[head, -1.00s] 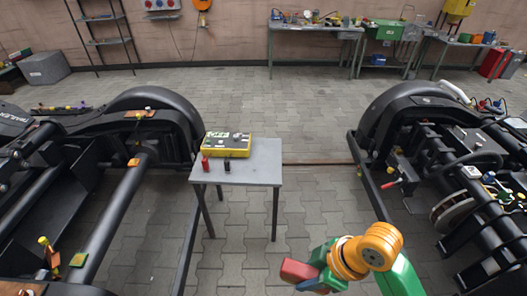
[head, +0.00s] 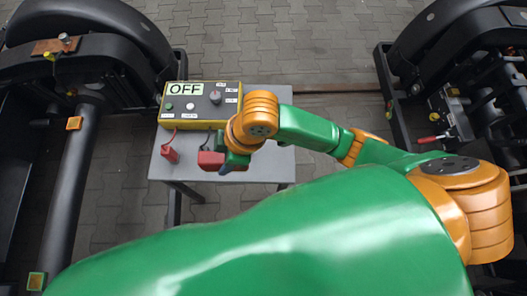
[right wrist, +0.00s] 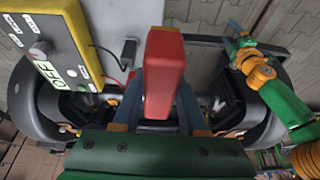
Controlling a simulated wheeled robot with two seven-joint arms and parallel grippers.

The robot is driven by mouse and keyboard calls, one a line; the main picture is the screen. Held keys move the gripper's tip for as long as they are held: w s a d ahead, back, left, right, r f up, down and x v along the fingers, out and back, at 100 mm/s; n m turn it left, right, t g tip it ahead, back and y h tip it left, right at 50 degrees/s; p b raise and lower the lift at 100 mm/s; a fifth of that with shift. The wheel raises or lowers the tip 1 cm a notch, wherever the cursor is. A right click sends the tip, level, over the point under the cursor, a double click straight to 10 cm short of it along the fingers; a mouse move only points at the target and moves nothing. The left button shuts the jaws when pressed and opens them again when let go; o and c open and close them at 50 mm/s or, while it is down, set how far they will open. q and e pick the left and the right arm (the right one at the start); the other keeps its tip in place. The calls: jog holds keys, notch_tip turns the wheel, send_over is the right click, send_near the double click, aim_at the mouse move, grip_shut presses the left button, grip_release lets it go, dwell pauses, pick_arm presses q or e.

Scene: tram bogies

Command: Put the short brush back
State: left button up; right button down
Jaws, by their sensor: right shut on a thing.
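My right gripper (head: 228,163) is over the front part of a small grey table (head: 262,166). It is shut on a red block (head: 208,160). In the right wrist view the red block (right wrist: 164,75) stands out lengthwise from between the blue fingers and hides what lies behind it. I cannot tell for sure whether it is the short brush, nor whether it touches the table. What looks like my left gripper (right wrist: 236,38) shows in the right wrist view, too small to tell its jaws.
A yellow tester box (head: 199,104) reading OFF stands at the table's back left. A red clip (head: 169,153) with a lead lies in front of it. A black clip (right wrist: 128,58) is close to the held block. Dark bogies (head: 95,60) flank the table; the tabletop's right side is clear.

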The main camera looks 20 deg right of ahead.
jog(key=f, duration=0.1)
jog(key=a+f, duration=0.1)
jog(key=shift+s+f+b, duration=0.2)
jog(key=shift+f+b, duration=0.1)
jog(key=shift+f, duration=0.05)
jog(key=shift+s+d+f+n, duration=0.2)
jog(key=shift+s+d+n, duration=0.05)
jog(key=shift+n, duration=0.05)
jog(key=w+d+f, duration=0.2)
jog(key=d+f, duration=0.1)
jog(key=w+d+f+b, duration=0.1)
jog(key=w+d+f, duration=0.1)
jog(key=d+f, duration=0.1)
jog(key=w+d+f+b, duration=0.1)
jog(key=w+d+f, duration=0.1)
jog(key=d, duration=0.3)
jog(key=shift+d+f, duration=0.2)
jog(key=shift+f, duration=0.4)
jog(key=shift+f+b, duration=0.4)
jog(key=shift+f, duration=1.2)
jog(key=shift+c, duration=2.2)
grip_release()
pick_arm(q)
jog(key=f, duration=0.4)
jog(key=shift+s+f, duration=0.35)
jog(key=shift+f, duration=0.05)
